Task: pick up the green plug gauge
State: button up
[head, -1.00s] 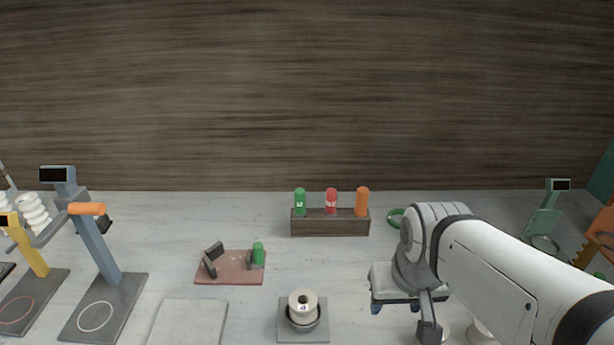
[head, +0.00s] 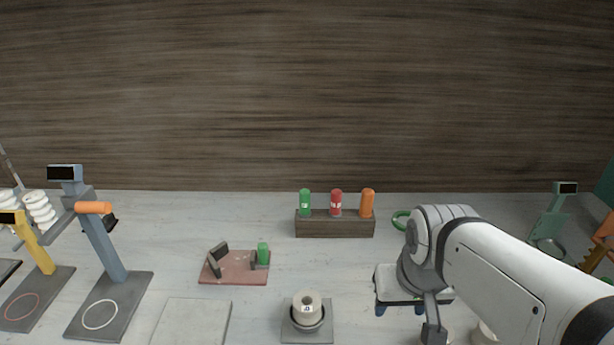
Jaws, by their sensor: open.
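A green plug (head: 305,202) with a pale label stands upright at the left end of a dark wooden rack (head: 335,229), beside a red plug (head: 336,202) and an orange plug (head: 368,203). Another green cylinder (head: 263,253) stands on a reddish-brown plate (head: 235,277) with dark blocks, nearer me and to the left. I cannot tell for certain which is the gauge; the labelled one looks like it. My gripper (head: 400,308) hangs to the right and in front of the rack. Its dark blue fingertips are apart, with nothing visible between them. It is well clear of both green pieces.
A green ring (head: 401,220) lies right of the rack, partly behind my arm. A grey square stand with a pale roll (head: 307,308) is front centre. A pale slab (head: 192,322) and tall blue-grey (head: 101,248) and yellow (head: 37,245) stands are left. Table between rack and plate is clear.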

aim_at(304, 212)
jog(key=u, duration=0.15)
jog(key=k, duration=0.5)
jog(key=z, duration=1.8)
jog(key=k, duration=0.85)
jog(key=u, duration=1.55)
jog(key=i, duration=1)
jog(key=u, duration=0.1)
